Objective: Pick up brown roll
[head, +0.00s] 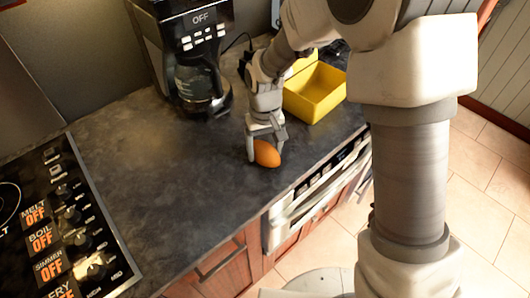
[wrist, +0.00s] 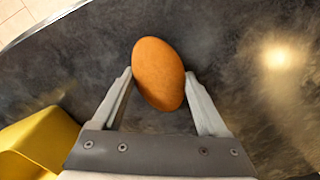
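The brown roll (head: 267,153) is a smooth orange-brown oval lying on the dark countertop near its front edge. In the wrist view the roll (wrist: 158,73) sits at the top centre, between the fingertips. My gripper (head: 265,150) reaches down over it from above, with one finger on each side. In the wrist view the gripper (wrist: 158,78) has its fingers spread about the roll's width. The left finger looks very close to the roll or touching it, and the right fingertip is also close. I cannot tell whether the roll is gripped.
A yellow box (head: 315,92) stands on the counter behind and right of my gripper. A coffee maker (head: 195,55) stands at the back. A stove (head: 62,225) is at the left. The counter (head: 180,170) between stove and roll is clear. Its front edge is close to the roll.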

